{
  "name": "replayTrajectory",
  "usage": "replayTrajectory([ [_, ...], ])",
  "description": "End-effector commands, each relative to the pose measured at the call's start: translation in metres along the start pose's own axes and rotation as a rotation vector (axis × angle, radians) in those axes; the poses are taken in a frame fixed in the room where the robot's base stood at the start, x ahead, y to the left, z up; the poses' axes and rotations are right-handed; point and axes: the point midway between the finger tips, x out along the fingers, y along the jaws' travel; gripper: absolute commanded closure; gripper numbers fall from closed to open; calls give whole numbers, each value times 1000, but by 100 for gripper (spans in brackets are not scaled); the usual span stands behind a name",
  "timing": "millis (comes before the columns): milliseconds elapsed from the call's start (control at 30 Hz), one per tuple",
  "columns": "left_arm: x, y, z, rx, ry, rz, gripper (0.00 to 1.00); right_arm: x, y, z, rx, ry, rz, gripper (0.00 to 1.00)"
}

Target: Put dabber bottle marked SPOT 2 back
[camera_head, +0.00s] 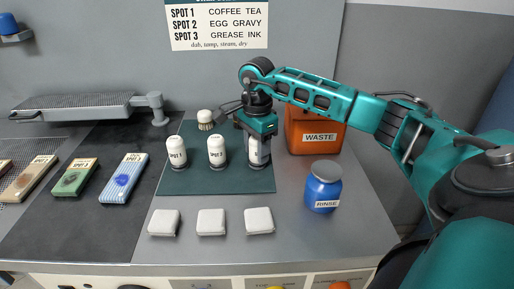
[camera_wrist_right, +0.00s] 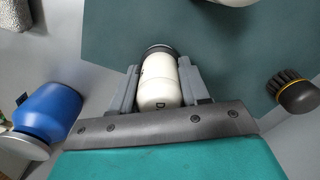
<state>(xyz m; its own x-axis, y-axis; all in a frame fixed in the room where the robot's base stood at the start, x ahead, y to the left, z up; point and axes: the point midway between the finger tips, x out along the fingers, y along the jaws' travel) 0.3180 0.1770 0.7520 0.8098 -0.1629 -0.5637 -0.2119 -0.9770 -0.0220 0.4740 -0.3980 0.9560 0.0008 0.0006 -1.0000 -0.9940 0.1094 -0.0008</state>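My right gripper (camera_head: 262,128) points down over the right end of a dark green mat (camera_head: 215,187). Its fingers (camera_wrist_right: 158,85) lie close along both sides of a white dabber bottle (camera_head: 259,153) with a dark base; the bottle also shows in the right wrist view (camera_wrist_right: 158,86). Its label is mostly hidden, so I cannot read its number. It is upright, and I cannot tell whether its base touches the mat. A bottle marked SPOT 1 (camera_head: 176,152) and another SPOT bottle (camera_head: 216,151), its number unclear, stand left of it. My left gripper is not in view.
An orange WASTE bin (camera_head: 316,133) stands behind on the right, and a blue RINSE jar (camera_head: 323,187) in front of it. A pale-topped brush (camera_head: 205,119) and a dark brush (camera_wrist_right: 293,91) are near the mat. White pads (camera_head: 211,222) lie in front; stained swatches (camera_head: 124,179) lie left.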

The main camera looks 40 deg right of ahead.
Motion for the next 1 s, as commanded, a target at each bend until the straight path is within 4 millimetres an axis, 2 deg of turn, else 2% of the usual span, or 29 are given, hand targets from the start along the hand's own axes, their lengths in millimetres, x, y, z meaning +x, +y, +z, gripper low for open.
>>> replayTrajectory([
  [33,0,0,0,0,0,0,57,0,0,0,0,0,1,50],
  [233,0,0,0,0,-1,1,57,0,0,0,0,0,1,31],
  [567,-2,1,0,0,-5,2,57,-7,0,0,0,0,0,31],
  [667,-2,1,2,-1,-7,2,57,-20,-1,0,0,0,-4,31],
  [1000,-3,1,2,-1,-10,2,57,-93,-1,0,0,-1,-4,31],
])
